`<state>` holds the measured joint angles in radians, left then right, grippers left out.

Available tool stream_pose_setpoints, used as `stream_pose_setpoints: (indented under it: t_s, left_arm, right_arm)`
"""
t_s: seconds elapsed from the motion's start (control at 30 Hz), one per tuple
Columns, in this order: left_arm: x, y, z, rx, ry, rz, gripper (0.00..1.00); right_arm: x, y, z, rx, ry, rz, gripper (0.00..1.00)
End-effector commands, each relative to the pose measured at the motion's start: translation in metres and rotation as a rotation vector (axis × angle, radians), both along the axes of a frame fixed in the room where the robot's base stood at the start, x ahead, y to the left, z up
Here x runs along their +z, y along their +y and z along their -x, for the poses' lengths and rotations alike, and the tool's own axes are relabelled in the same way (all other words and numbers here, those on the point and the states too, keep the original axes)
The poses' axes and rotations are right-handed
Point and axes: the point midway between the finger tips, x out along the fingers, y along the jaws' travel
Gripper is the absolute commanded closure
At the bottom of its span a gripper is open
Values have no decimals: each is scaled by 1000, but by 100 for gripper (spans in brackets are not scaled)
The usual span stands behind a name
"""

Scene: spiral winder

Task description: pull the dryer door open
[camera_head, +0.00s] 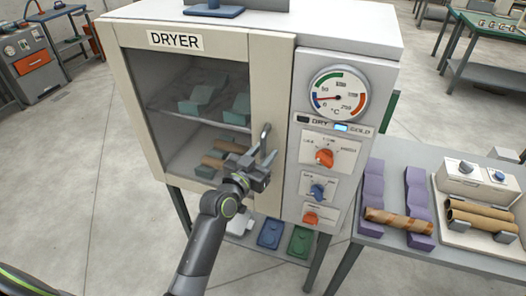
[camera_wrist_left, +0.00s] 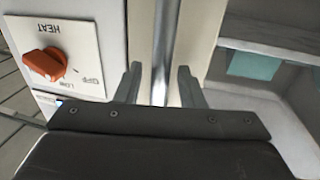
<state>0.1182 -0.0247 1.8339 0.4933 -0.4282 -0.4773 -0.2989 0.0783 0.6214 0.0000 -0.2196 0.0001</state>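The cream dryer door (camera_head: 272,90) has a large window and looks closed against the dryer cabinet (camera_head: 330,60). Its metal handle (camera_head: 265,138) stands upright on the door's right edge. My left gripper (camera_head: 262,166) is at the lower part of this handle. In the left wrist view the handle bar (camera_wrist_left: 163,50) runs between the two fingers of my left gripper (camera_wrist_left: 158,86), with a visible gap on each side. The fingers are open, and contact with the bar cannot be made out. My right gripper is in neither view.
Right of the door are the dryer's gauge (camera_head: 338,94) and control knobs (camera_head: 324,157). A side table (camera_head: 400,252) at the right bears purple cradles and cardboard tubes. Through the window, teal supports and tubes show on shelves. Coloured trays (camera_head: 270,233) lie below the dryer. Floor at left is clear.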

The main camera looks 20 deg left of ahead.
Motion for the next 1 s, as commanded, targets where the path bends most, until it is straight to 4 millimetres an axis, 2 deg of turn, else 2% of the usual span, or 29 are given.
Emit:
stream_pose_setpoints:
  t_s: [0.27,0.57,0.87,1.0]
  left_arm:
    - [0,0,-1,0,0,0,64]
    - [0,0,-1,0,0,0,100]
    - [-1,0,-1,-2,0,0,100]
    - [-2,0,3,-22,0,0,100]
  right_arm:
    - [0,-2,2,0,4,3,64]
    - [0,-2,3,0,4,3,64]
    - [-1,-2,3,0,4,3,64]
    - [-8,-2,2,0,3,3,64]
